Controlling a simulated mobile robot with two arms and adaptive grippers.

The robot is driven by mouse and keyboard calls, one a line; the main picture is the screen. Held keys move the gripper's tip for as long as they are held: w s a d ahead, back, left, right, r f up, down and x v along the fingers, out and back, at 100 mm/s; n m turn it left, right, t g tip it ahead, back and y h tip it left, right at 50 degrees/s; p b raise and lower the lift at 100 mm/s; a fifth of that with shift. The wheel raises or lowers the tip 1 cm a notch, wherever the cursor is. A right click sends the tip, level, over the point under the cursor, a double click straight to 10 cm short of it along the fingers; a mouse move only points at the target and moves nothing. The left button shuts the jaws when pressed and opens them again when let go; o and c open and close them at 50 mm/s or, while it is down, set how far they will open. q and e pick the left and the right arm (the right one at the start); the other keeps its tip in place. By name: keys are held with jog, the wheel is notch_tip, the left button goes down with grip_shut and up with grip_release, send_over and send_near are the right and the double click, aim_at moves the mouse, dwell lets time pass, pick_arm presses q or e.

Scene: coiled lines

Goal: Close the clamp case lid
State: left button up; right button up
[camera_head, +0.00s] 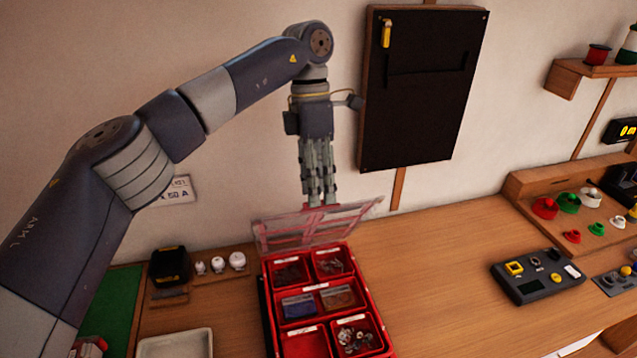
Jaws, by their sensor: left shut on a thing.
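The clamp case (265,307) is a red box with several labelled compartments on the wooden table. Small metal parts and blue and brown pieces lie in some compartments. Its clear lid (286,226) with a red edge stands raised at the back, tilted open. My left gripper (321,203) points down at the lid's upper edge, its fingers closed together on a red part there. The exact grip is small in the view. My right gripper is not in view.
A white tray (175,344) and a black box (169,266) with small white knobs (237,261) stand left of the case. A dark control box (538,276) is at right. A black panel (422,90) hangs behind. Table right of the case is clear.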

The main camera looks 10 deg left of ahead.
pick_arm(q)
jog(key=shift+w+a+f, duration=0.15)
jog(key=shift+a+f, duration=0.05)
jog(key=shift+f, duration=0.15)
jog(key=shift+r, duration=0.1)
jog(key=v, duration=0.7)
jog(key=shift+d+r, duration=0.15)
jog(key=shift+r, duration=0.3)
jog(key=shift+w, duration=0.1)
